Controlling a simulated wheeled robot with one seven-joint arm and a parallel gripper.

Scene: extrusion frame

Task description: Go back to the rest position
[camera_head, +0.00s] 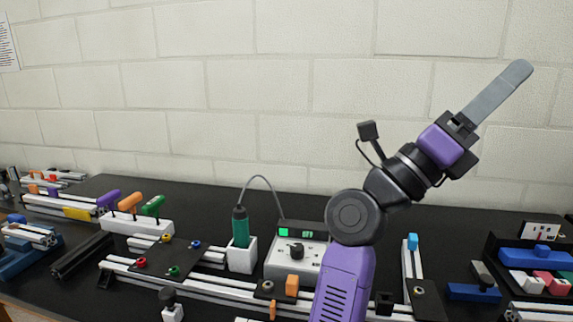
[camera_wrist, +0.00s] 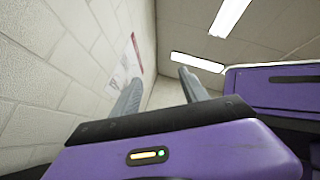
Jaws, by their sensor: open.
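My gripper (camera_head: 497,91) is raised high above the bench at the right in the head view, its long grey fingers pointing up and to the right against the wall. In the wrist view my gripper (camera_wrist: 158,92) shows two grey fingers spread apart, with nothing between them. It is open and empty, touching nothing. My purple arm rises from the lower middle of the head view and hides part of the bench behind it.
The black bench (camera_head: 400,220) holds an aluminium extrusion frame (camera_head: 190,287), a green screwdriver (camera_head: 240,226) in a white holder, a control box (camera_head: 290,262) and a parts tray (camera_head: 540,258) at right. The brick wall (camera_head: 290,90) stands behind. A poster (camera_wrist: 131,58) and ceiling lights (camera_wrist: 229,15) show in the wrist view.

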